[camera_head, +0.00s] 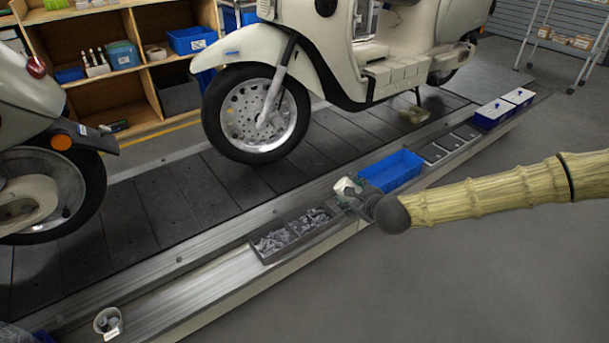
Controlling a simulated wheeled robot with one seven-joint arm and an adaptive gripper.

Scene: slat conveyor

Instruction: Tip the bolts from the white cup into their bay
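My gripper (354,196) is at the end of the arm that reaches in from the right, over the ledge between the grey parts tray and the blue bin. A small white cup (344,186) is at its fingertips, looking tilted; the gripper appears shut on it. The cup's inside and any bolts in it are too small to make out. The dark tray (263,259) lies on the ledge to the left of the gripper. It has two visible bays holding grey metal pieces, and its right end is partly hidden by the gripper.
An open blue bin (391,170) sits just right of the gripper. Flat dark trays (448,141) and blue-and-white boxes (494,114) lie farther right. A cream scooter (330,60) stands on the slats behind.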

